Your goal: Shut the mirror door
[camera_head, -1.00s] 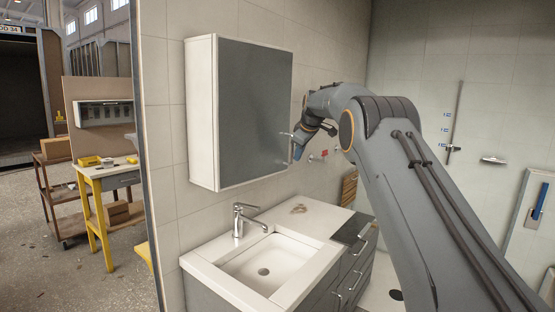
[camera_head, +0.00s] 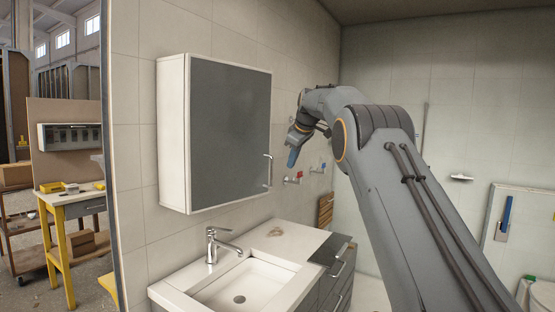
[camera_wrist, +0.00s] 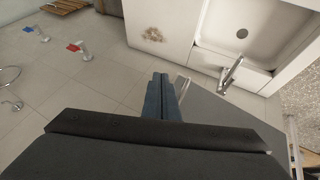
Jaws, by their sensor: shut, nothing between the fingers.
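The mirror door (camera_head: 230,130) is the grey front panel of the white wall cabinet (camera_head: 173,135). It looks flush with the cabinet, with no gap visible along its left or top edge. Its bar handle (camera_head: 268,170) is near the lower right edge. My gripper (camera_head: 292,158) has blue fingers pointing down, just right of the handle and apart from it in the head view. In the wrist view, the fingers (camera_wrist: 160,85) are together and empty. The handle (camera_wrist: 183,86) and part of the mirror door (camera_wrist: 225,118) show close to their right.
Below the cabinet are a white sink (camera_head: 245,285) with a tap (camera_head: 212,245) and a counter (camera_head: 285,240). A workbench (camera_head: 75,198) stands at the left.

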